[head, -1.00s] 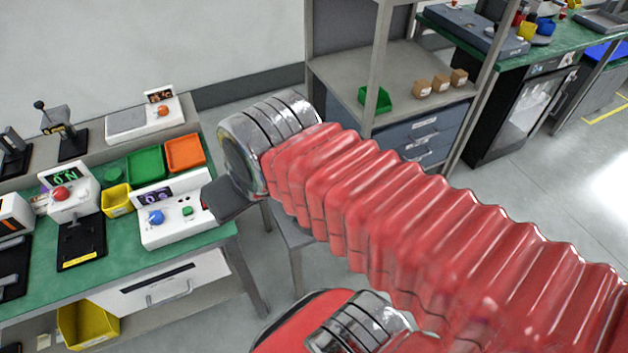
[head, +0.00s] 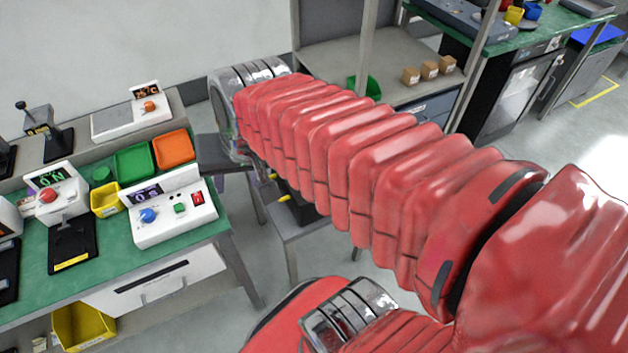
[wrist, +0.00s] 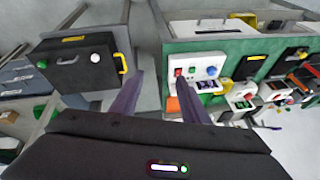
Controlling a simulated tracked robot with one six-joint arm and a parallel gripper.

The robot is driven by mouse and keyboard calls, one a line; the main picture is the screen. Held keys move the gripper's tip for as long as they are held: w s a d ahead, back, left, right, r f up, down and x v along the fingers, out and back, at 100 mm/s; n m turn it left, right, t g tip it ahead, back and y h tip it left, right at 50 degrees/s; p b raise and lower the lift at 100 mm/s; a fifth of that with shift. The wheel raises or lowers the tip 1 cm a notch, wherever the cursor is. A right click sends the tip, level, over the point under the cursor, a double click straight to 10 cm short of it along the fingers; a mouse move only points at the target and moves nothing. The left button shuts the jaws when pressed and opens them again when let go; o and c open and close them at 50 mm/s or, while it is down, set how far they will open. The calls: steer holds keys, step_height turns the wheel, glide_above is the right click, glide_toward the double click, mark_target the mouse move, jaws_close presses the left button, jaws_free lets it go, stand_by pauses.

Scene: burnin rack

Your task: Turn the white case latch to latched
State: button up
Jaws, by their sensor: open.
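A black case (wrist: 82,62) lies on a grey stand at the left in the wrist view. A round white latch (wrist: 95,58) is on its face, with a green knob (wrist: 42,64) to the left and a yellow handle (wrist: 122,63) on the right side. How the white latch is turned is too small to tell. My gripper (wrist: 160,75) is open and empty; its two fingers point into the space between the case and the bench, apart from the latch. In the head view the case (head: 291,188) is mostly hidden behind my arm.
A green-topped bench (head: 120,255) carries a white control box (head: 175,215) with blue, green and red controls, plus coloured bins. Grey shelving (head: 345,50) stands behind my arm. Floor shows between the bench and the case's stand (head: 302,232).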

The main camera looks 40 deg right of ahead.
steer(key=d+f+m, duration=0.5)
steer(key=d+m, duration=0.3)
steer(key=d, duration=0.1)
steer(key=w+d+f+m+y, duration=0.1)
steer(key=d+f+m, duration=0.4)
steer(key=d+m, duration=0.3)
steer(key=d+f+m+y, duration=0.1)
steer(key=d+f+m, duration=0.4)
steer(key=d+m, duration=0.4)
steer(key=shift+w+d+f+g, duration=0.25)
steer(key=shift+d+g, duration=0.15)
steer(key=shift+d, duration=0.1)
steer(key=shift+a+f, duration=0.1)
steer(key=x, duration=1.3)
steer(key=shift+w+a+f, duration=0.1)
steer(key=shift+w+f, duration=0.1)
steer(key=shift+c, duration=0.3)
